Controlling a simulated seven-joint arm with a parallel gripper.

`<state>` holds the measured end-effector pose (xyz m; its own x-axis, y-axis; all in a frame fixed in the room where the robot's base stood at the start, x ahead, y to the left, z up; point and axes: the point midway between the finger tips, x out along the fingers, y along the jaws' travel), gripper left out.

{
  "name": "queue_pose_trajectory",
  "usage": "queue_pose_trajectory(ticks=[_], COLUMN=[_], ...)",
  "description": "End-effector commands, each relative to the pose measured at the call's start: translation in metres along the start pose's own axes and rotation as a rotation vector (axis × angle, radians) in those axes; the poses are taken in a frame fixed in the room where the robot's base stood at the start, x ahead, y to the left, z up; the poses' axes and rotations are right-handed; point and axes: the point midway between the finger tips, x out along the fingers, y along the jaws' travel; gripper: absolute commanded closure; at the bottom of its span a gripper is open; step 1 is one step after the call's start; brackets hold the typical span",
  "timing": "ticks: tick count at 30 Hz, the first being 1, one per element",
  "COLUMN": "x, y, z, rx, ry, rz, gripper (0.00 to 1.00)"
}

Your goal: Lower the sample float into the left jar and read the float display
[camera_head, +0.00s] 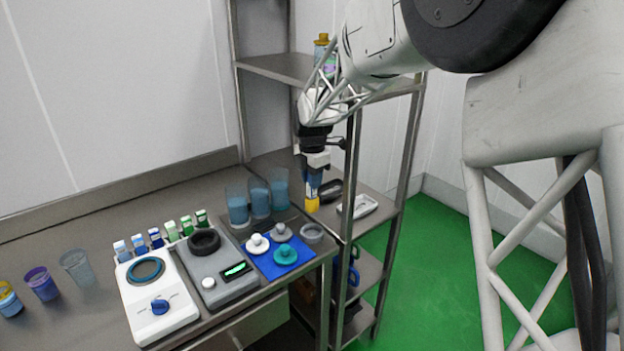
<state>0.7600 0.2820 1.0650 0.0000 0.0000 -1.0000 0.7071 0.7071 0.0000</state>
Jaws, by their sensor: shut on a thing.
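My gripper (314,168) points down at the front of the steel rack, right of the jars. It is shut on a yellow piece with a dark blue part (312,196). I cannot tell if this is the sample float. Three clear jars of blue liquid stand in a row at the back of the bench: the left jar (238,207), the middle jar (259,199) and the right jar (280,191). The gripper is apart from them. A grey device (215,270) with a black ring has a lit green display (235,269), its figures too small to read.
A blue mat (262,264) holds white, grey and teal knobbed discs. A white device (160,318), several small bottles (155,238) and cups (42,284) stand left. The rack post (350,178) is close to the gripper. A white tray (358,207) lies on the shelf.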

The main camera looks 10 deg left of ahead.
Motion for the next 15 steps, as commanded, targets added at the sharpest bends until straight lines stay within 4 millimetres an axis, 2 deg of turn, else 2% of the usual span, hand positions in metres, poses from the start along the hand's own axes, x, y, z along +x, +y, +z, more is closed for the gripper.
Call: queue_pose_trajectory(ticks=[8,15], x=[-0.007,-0.027], y=[0.021,0.070], z=[-0.011,-0.042], rx=[-0.002,-0.004], ry=[0.000,-0.001], rz=[-0.001,0.001], gripper=[1.00,1.00])
